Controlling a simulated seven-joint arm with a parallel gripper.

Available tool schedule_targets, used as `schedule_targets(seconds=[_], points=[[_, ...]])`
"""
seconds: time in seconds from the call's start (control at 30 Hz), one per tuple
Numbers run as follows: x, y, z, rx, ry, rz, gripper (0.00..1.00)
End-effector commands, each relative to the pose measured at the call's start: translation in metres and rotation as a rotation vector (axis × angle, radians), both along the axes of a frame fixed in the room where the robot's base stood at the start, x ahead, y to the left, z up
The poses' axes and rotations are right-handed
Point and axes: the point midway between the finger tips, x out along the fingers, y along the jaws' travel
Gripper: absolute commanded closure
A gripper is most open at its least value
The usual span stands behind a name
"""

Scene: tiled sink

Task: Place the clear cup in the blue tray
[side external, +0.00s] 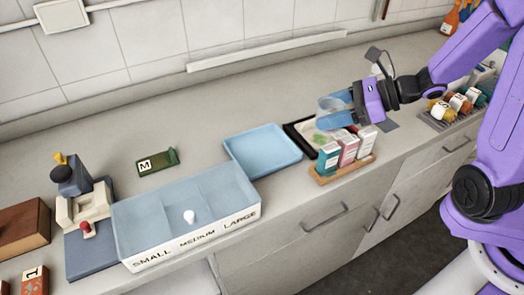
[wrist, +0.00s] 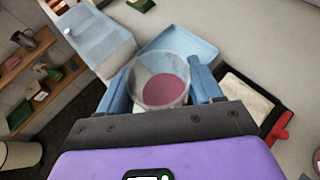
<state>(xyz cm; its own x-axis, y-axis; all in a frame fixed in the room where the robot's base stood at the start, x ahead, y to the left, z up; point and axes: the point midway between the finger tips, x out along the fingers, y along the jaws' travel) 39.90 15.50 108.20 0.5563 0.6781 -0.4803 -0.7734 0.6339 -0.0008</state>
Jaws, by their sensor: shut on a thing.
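The clear cup (wrist: 160,82) is between the two blue fingers of my gripper (wrist: 162,85) in the wrist view, with a dark pink patch visible through it or in it. In the side view my gripper (side external: 340,108) is shut on the cup (side external: 328,104), above the black-edged tray to the right of the blue tray. The blue tray (side external: 264,149) lies flat and empty on the counter. In the wrist view the blue tray (wrist: 193,45) is just beyond the cup, partly hidden by it and the fingers.
A sorting bin labelled small, medium and large (side external: 186,214) stands left of the blue tray. A wooden holder with several small boxes (side external: 346,166) is below my gripper at the counter's front. A black-edged tray (side external: 292,129) sits right of the blue tray. The counter behind is clear.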

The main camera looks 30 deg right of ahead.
Motion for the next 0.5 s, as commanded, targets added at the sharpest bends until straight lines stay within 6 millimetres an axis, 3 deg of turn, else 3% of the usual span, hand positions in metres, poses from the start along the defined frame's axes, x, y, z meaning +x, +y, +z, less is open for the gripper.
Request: schedule_targets(seconds=[0.1,0.2,0.5], points=[[-0.004,0.024,0.001,0.001,0.001,0.057,0.71],[-0.006,0.035,0.001,0.002,0.002,0.08,0.71],[0.013,0.05,-0.01,0.003,0.005,0.094,0.71]])
